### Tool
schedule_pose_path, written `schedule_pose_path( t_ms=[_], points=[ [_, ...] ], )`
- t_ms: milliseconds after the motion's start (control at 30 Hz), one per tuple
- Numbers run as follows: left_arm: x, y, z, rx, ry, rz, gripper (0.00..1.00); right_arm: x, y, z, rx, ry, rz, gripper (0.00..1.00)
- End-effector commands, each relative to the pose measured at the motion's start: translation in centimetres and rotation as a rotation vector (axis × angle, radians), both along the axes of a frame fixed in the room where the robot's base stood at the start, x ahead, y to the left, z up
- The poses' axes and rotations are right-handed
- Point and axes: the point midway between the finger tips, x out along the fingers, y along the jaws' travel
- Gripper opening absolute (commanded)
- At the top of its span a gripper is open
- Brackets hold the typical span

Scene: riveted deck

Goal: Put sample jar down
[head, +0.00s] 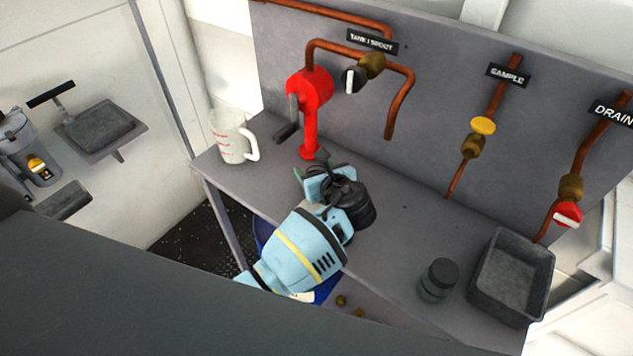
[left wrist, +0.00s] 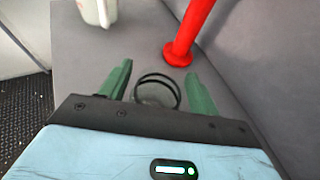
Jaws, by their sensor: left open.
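My left gripper (head: 311,165) is over the grey bench, near the foot of the red hand pump, with its green fingers spread. In the left wrist view, a clear glassy jar with dark rings (left wrist: 157,93) sits between the open fingers (left wrist: 160,72), with room on both sides. In the head view my gripper hides most of it. Whether it rests on the bench is hard to tell. A second jar, dark-lidded (head: 437,280), stands upright at the bench's front right. My right gripper is not in view.
The red pump (head: 310,100) stands just behind my gripper; its base also shows in the left wrist view (left wrist: 180,50). A white measuring jug (head: 231,140) is at the bench's left end. A grey tray (head: 512,275) is at the right. Copper pipes with valves line the back panel.

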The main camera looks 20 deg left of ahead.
Motion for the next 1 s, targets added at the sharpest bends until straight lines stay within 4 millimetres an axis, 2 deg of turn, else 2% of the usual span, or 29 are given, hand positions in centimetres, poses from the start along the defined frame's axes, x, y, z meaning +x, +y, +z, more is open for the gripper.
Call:
schedule_pose_path(
  t_ms=[333, 700, 833, 867, 1000],
  points=[
    [0.53, 0.45, -0.2, -0.001, -0.001, 0.001, 0.6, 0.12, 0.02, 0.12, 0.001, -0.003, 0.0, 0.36],
    [0.49, 0.43, -0.28, -0.001, 0.0, 0.0, 0.12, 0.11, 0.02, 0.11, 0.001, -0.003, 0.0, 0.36],
    [0.45, 0.43, -0.37, -0.001, 0.003, 0.001, 0.1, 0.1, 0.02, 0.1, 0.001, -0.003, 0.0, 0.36],
    [0.46, 0.43, -0.34, -0.001, 0.002, 0.001, 0.06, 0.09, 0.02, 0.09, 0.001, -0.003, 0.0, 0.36],
    [0.43, 0.43, -0.42, -0.001, 0.004, 0.0, 0.06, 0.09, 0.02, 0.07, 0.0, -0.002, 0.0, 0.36]
  ],
)
